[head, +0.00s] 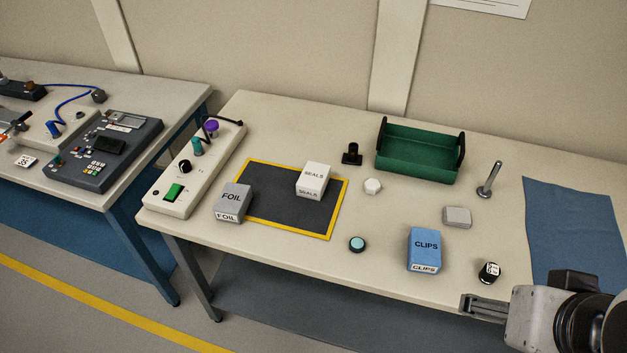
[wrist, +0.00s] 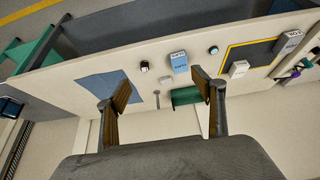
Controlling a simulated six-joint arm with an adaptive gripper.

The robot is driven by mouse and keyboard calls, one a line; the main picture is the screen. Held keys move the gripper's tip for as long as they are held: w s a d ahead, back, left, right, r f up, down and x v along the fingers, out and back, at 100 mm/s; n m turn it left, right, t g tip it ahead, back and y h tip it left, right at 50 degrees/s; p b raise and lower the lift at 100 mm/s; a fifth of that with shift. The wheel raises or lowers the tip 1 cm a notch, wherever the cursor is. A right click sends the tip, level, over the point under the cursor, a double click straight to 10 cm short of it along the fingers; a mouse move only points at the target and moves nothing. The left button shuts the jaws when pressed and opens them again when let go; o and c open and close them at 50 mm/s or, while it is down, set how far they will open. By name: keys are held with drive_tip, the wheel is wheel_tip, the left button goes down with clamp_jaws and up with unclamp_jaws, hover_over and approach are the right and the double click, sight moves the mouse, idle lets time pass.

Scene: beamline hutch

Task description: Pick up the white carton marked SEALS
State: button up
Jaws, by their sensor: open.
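The white carton marked SEALS (head: 313,181) stands on the right part of the dark mat with a yellow border (head: 270,208). It also shows in the wrist view (wrist: 238,69), small and at the mat's edge. My gripper (head: 468,303) is at the lower right in the head view, by the table's front edge and well to the right of the carton. In the wrist view the two fingers (wrist: 163,91) are spread apart with nothing held between them.
A grey FOIL carton (head: 233,201) stands at the mat's left corner. A blue CLIPS carton (head: 425,249), a teal-topped knob (head: 357,244), a white hexagonal piece (head: 372,186) and a black stand (head: 352,154) stand nearby. A green tray (head: 415,168) is behind. A blue cloth (head: 572,235) lies right.

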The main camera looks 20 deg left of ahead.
drive_tip(key=t+y, duration=0.2)
drive_tip(key=t, duration=0.5)
hover_over(313, 179)
drive_tip(key=s+d, duration=0.2)
drive_tip(key=s, duration=0.1)
wheel_tip(313, 179, down, 16)
drive_tip(key=f, duration=0.3)
drive_tip(key=s+a+f+h, duration=0.1)
drive_tip(key=f, duration=0.1)
drive_tip(key=s+a+f+h, duration=0.1)
drive_tip(key=f, duration=0.1)
drive_tip(key=shift+t, duration=0.3)
drive_tip(key=shift+s+a+f, duration=0.1)
drive_tip(key=shift+s+f, duration=0.1)
drive_tip(key=shift+f, duration=0.4)
